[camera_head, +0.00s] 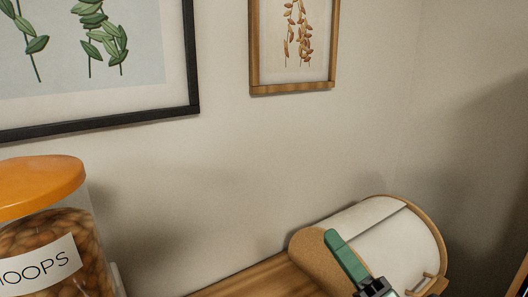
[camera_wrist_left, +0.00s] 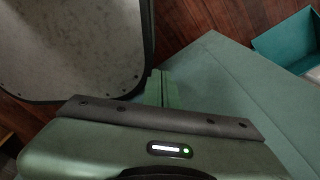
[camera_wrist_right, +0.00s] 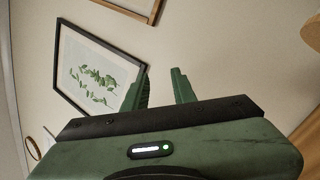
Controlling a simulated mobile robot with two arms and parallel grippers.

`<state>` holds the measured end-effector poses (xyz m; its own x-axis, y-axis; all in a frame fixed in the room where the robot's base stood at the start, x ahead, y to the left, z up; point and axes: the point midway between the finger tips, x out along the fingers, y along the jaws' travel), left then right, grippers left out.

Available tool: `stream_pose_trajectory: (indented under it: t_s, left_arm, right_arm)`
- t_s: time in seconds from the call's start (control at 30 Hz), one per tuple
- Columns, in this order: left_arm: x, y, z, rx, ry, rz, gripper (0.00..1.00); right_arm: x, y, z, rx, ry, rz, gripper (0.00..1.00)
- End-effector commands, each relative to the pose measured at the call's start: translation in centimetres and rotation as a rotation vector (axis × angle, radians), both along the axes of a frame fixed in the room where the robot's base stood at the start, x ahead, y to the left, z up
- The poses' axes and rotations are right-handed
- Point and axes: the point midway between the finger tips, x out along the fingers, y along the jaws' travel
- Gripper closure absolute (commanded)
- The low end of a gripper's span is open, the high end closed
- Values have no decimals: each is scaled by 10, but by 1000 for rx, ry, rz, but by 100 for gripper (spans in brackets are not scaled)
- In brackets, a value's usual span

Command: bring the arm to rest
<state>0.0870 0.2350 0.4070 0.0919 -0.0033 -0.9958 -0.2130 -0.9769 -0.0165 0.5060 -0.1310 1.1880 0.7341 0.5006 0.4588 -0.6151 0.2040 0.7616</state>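My right gripper (camera_head: 345,256) shows at the lower right of the head view, in front of a white roll-top bin with wooden ends (camera_head: 372,240). In the right wrist view my right gripper (camera_wrist_right: 162,84) has its two fingers apart with nothing between them. My left gripper (camera_wrist_left: 162,84) shows only in the left wrist view. Its fingers are together and I see nothing held between them. My left arm is not in the head view.
A jar with an orange lid (camera_head: 45,230), labelled "HOOPS", stands at the left on a wooden shelf (camera_head: 255,279). Framed plant pictures (camera_head: 294,45) hang on the wall. The left wrist view shows a dark wooden floor (camera_wrist_left: 200,28) and a teal open box (camera_wrist_left: 288,42).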

Motion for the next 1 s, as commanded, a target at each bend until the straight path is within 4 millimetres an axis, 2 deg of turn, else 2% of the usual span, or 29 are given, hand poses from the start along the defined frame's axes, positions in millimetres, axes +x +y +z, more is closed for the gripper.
stream_pose_trajectory:
  t_s: [0.03, 0.1, 0.17, 0.2, 0.27, 0.33, 0.4, 0.5, 0.6, 0.8, 0.97, 1.0]
  left_arm:
    - [0, 0, 0, 0, 0, 0, 100]
    - [0, 0, 0, 0, 0, 0, 100]
    - [0, 0, 0, 0, 0, 0, 100]
    - [0, 0, 0, 0, 0, 0, 100]
    - [0, 0, 0, 0, 0, 0, 100]
    - [0, 0, 0, 0, 0, 0, 100]
    - [0, 0, 0, 0, 0, 0, 100]
    - [0, 0, 0, 0, 0, 0, 100]
    - [0, 0, 0, 0, 0, 0, 100]
    - [0, 0, 0, 0, 0, 0, 100]
    - [0, 0, 0, 0, 0, 0, 100]
    - [0, 0, 0, 0, 0, 0, 100]
  right_arm:
    - [6, -22, -14, 166, 127, -59, 73]
    - [14, -54, -41, 393, 307, -146, 73]
    - [14, -78, -75, 579, 465, -224, 73]
    - [10, -91, -100, 698, 571, -277, 73]
    - [0, -106, -139, 858, 719, -357, 73]
    - [-20, -116, -184, 1024, 883, -452, 73]
    - [-45, -120, -226, 1169, 1039, -548, 73]
    - [-85, -116, -273, 1329, 1228, -675, 73]
    - [-123, -108, -305, 1440, 1377, -783, 73]
    - [-189, -89, -342, 1579, 1605, -966, 73]
    - [-239, -73, -358, 1649, 1761, -1107, 73]
    - [-233, -73, -372, 1643, 1760, -1112, 73]
